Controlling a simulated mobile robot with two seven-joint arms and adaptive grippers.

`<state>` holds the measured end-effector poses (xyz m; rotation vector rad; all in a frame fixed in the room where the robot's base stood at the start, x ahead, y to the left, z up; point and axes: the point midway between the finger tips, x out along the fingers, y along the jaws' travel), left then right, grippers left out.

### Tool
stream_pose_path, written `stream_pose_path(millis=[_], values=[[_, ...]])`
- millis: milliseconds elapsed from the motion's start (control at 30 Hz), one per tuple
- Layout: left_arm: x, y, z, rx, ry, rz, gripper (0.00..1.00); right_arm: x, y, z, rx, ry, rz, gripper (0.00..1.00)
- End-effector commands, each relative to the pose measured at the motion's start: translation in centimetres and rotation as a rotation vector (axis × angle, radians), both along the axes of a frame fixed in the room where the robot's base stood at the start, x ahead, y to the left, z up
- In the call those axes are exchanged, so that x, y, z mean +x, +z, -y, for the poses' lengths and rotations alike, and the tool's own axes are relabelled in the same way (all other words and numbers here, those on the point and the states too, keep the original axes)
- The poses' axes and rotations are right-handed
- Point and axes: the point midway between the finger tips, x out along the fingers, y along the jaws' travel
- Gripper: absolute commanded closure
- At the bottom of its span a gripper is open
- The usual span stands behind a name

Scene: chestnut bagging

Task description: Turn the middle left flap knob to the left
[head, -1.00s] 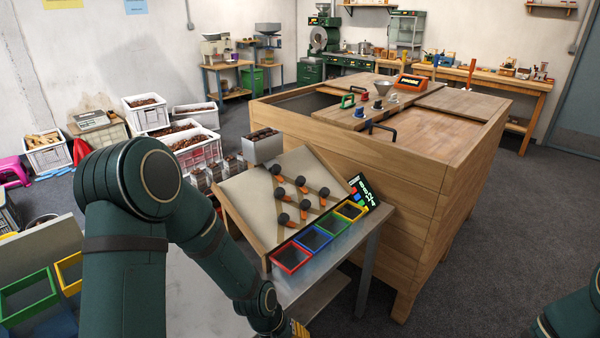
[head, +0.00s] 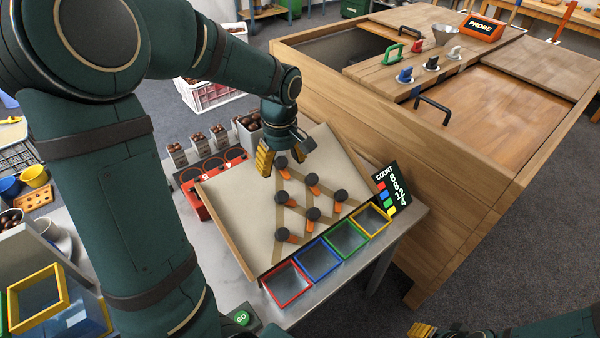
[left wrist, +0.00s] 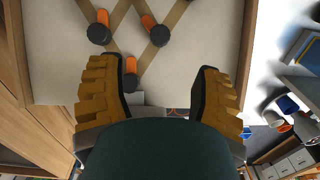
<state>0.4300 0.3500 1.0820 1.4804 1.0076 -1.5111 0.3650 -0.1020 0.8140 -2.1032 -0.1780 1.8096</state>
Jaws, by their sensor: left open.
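The sloped flap board (head: 235,200) carries several dark round knobs with orange flaps in a triangle. The middle left knob (head: 283,198) has its orange flap pointing down and right in the head view. In the left wrist view, seen from the board's top, this appears to be the right-hand knob (left wrist: 160,35) of the pair. My left gripper (head: 284,155) is open and empty over the board's upper end, near the top knob (head: 281,162). In the left wrist view the top knob lies between its spread fingers (left wrist: 157,78), not gripped. My right gripper (head: 422,330) barely shows at the bottom edge.
Red, blue, green and yellow bins (head: 288,283) line the board's lower edge. A count display (head: 392,188) stands at its right. A red tray (head: 195,195) and cups of chestnuts (head: 197,143) stand at left. A large wooden cabinet (head: 400,150) is behind.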

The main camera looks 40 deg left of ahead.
Motion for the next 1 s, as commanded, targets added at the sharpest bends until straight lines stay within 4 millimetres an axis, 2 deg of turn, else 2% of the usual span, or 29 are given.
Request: stream_pose_path(millis=[33,133,267,700,900,1000], values=[[-0.1,0.6,-0.3,0.005,0.013,-0.001,0.35,0.0,0.2,0.0,0.000,-0.001,0.000,0.53],[-0.3,0.7,-0.6,0.010,0.027,-0.006,0.35,0.0,0.1,0.0,0.000,-0.001,0.000,0.53],[-0.4,-0.6,-0.6,0.010,0.027,-0.009,0.35,-0.1,-0.1,0.0,0.000,0.000,-0.002,0.53],[-0.6,-8.9,-0.6,0.008,0.026,-0.010,0.35,-0.6,-1.6,-0.1,0.002,0.009,-0.013,0.53],[-0.6,-11.7,-0.6,0.008,0.026,-0.009,0.35,-0.8,-2.1,-0.1,0.004,0.012,-0.017,0.53],[-0.7,-12.5,-0.6,0.009,0.026,-0.006,0.35,-0.8,-2.2,-0.1,0.004,0.013,-0.018,0.53]])
